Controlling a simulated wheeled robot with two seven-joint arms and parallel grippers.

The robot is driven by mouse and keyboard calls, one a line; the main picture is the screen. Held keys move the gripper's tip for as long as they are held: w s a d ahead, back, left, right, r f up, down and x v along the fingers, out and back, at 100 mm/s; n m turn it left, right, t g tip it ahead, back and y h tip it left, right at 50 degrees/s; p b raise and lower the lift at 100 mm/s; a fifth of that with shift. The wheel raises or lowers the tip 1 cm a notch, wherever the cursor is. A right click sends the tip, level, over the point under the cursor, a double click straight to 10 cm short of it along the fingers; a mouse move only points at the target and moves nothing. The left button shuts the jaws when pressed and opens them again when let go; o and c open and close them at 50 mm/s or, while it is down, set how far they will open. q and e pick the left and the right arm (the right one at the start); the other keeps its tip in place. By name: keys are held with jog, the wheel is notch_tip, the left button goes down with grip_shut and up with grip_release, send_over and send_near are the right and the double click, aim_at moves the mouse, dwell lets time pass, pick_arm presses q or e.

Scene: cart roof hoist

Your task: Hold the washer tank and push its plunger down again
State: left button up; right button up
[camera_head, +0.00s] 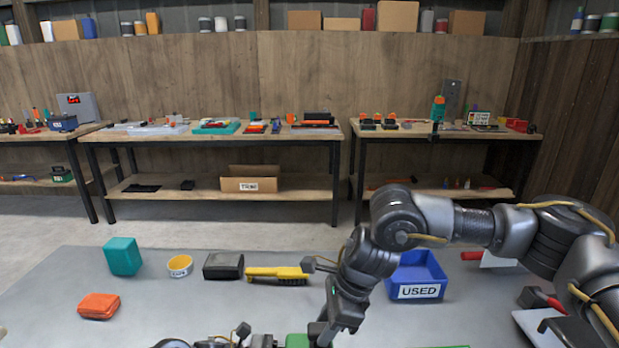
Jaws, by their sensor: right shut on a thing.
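The green washer tank (297,341) shows only as a small piece at the bottom edge, between my two grippers. The rest of it and its plunger are out of the picture or hidden. My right gripper (320,336) reaches down to the tank's right side and is shut on it; the contact itself is hard to see. My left gripper (262,341) is at the bottom edge just left of the tank, mostly cut off. I cannot tell whether its fingers are open or shut.
On the grey table lie a teal block (122,256), an orange case (98,306), a yellow tape roll (180,266), a black box (223,266) and a yellow brush (277,275). A blue bin marked USED (417,292) stands behind my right forearm. Red-handled tools lie at right.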

jog(key=shift+f, duration=0.6)
dwell(0.3)
jog(key=o, duration=1)
jog(key=shift+o, duration=0.2)
jog(key=shift+r, duration=0.1)
jog(key=v, duration=0.6)
pick_arm(q)
jog(key=o, duration=1.3)
